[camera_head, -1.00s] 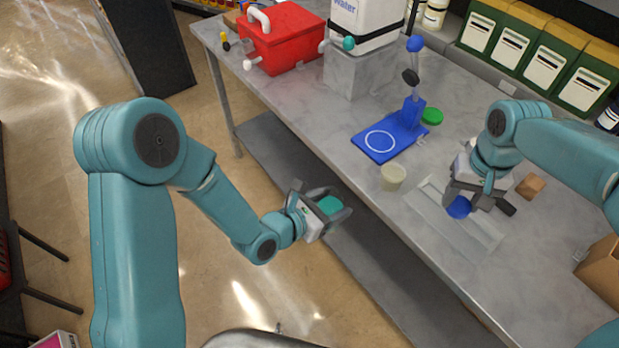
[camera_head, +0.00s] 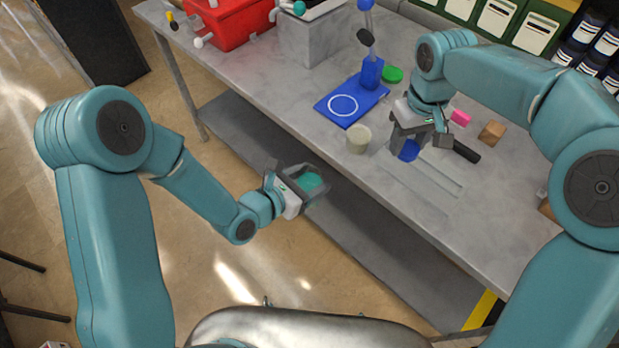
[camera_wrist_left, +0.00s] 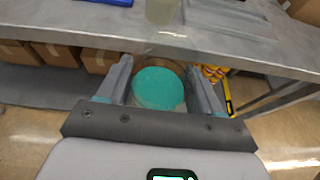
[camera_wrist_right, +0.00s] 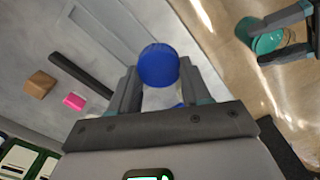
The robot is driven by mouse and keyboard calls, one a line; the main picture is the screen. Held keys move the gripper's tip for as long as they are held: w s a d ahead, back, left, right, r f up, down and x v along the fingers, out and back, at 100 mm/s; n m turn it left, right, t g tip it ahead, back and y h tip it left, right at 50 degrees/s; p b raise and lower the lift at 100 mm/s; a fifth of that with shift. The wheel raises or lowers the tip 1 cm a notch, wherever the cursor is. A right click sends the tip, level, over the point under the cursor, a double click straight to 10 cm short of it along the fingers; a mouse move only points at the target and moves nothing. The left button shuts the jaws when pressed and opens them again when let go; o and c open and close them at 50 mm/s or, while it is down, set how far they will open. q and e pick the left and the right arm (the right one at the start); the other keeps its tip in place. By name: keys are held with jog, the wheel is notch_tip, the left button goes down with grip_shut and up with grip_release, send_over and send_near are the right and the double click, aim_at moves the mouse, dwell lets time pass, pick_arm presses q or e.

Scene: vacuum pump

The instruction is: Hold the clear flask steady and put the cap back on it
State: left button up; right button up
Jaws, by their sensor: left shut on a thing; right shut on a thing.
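The clear flask (camera_head: 310,182), with teal contents, is between the fingers of my left gripper (camera_head: 308,186), in front of the table's near edge. In the left wrist view the flask (camera_wrist_left: 158,88) shows as a teal disc with a clear rim, gripped at its sides. My right gripper (camera_head: 408,145) is shut on a round blue cap (camera_head: 409,151), above the table to the right of the flask and apart from it. In the right wrist view the cap (camera_wrist_right: 159,65) sticks out past the fingertips. The flask (camera_wrist_right: 267,42) shows there at upper right.
A cream cup (camera_head: 359,138) stands near the table edge between the grippers. Behind it are a blue stand (camera_head: 350,104) and a green disc (camera_head: 392,74). A pink block (camera_head: 461,118), wooden block (camera_head: 492,132) and black bar (camera_head: 466,151) lie beyond my right gripper.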

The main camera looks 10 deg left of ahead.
jog(key=a+r+n, duration=0.1)
jog(key=a+n, duration=0.2)
jog(key=a, duration=0.7)
jog(key=r+n, duration=0.1)
jog(key=n, duration=0.1)
send_over(308, 168)
jog(key=shift+w+d, duration=0.15)
jog(key=shift+s+a+r+n, duration=0.1)
jog(key=shift+s+a+n, duration=0.1)
jog(key=shift+n, duration=0.1)
jog(key=shift+w, duration=0.1)
notch_tip(308, 168, down, 2)
jog(key=shift+f, duration=1.05)
